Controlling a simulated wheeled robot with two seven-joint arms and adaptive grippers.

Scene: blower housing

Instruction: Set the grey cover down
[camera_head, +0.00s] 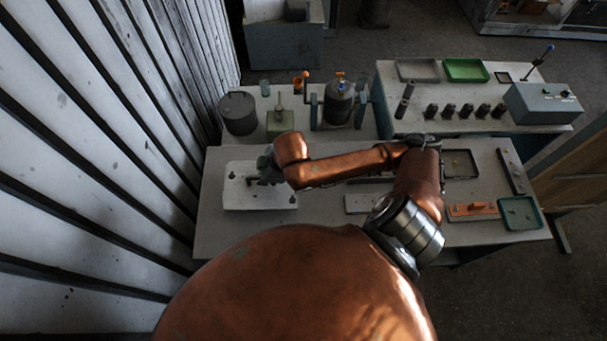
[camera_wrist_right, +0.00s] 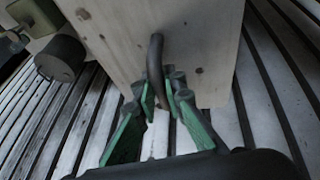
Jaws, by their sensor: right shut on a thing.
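The grey cover (camera_head: 245,200) is a pale flat plate with small dark holes, at the left end of the front table in the head view. It fills the upper middle of the right wrist view (camera_wrist_right: 205,45). A dark curved handle (camera_wrist_right: 155,60) stands on its face. My right gripper (camera_head: 264,174) is over the cover, and its green fingers (camera_wrist_right: 162,97) are shut on the handle. I cannot tell whether the cover's underside touches the tabletop. My left gripper is not in view.
The front table (camera_head: 325,208) has bare room beside the cover. Behind it stand a dark drum (camera_head: 238,113) and a dark housing on a stand (camera_head: 340,100). A slatted wall (camera_head: 100,130) runs close along the left. An orange part (camera_head: 473,211) and a green tray (camera_head: 520,213) lie at right.

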